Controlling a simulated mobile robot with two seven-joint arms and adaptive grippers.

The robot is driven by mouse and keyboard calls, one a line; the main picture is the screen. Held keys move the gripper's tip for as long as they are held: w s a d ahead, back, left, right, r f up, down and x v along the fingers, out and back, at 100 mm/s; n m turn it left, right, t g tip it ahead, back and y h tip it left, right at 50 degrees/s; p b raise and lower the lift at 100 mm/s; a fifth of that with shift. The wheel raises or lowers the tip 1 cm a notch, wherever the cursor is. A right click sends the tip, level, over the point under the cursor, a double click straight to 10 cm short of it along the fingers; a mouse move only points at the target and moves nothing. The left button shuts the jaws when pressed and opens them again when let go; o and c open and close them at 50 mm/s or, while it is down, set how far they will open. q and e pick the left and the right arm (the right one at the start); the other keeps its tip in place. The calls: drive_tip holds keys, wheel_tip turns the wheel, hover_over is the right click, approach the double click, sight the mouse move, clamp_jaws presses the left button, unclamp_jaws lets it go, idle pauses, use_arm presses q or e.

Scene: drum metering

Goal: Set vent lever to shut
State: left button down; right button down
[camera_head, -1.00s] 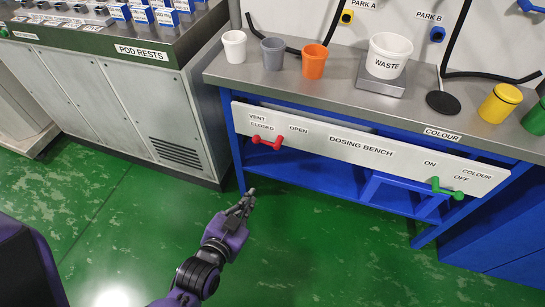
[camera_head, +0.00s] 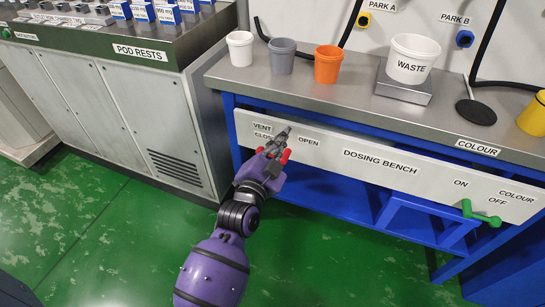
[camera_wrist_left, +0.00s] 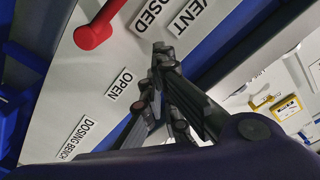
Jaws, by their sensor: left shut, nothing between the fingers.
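The red vent lever (camera_head: 285,156) is on the bench's white front panel, below the CLOSED and OPEN labels. In the head view my left gripper partly covers it, so which label it points to is hard to tell. The lever also shows in the left wrist view (camera_wrist_left: 94,34), at the upper left, clear of the fingers. My left gripper (camera_head: 285,134) is shut and empty in front of the panel, between the two labels; its fingertips also show in the left wrist view (camera_wrist_left: 162,50). I cannot tell whether it touches the lever. My right gripper is out of view.
A green colour lever (camera_head: 480,214) is at the panel's right end. White (camera_head: 240,50), grey (camera_head: 281,57) and orange (camera_head: 328,66) cups and a WASTE tub (camera_head: 412,60) stand on the bench. A grey cabinet (camera_head: 160,120) is to the left.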

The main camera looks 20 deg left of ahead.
use_arm(q)
drive_tip(key=a+f, duration=0.1)
drive_tip(key=a+f+b, duration=0.1)
drive_tip(key=f, duration=0.1)
drive_tip(key=shift+s+a, duration=0.15)
drive_tip(key=shift+s, duration=0.25)
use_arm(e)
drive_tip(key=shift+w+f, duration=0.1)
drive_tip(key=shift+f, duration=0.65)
use_arm(q)
drive_tip(key=shift+s+a+f+n+p, duration=0.15)
drive_tip(key=shift+a+f+n+p, duration=0.4)
drive_tip(key=shift+f+n+p, duration=0.3)
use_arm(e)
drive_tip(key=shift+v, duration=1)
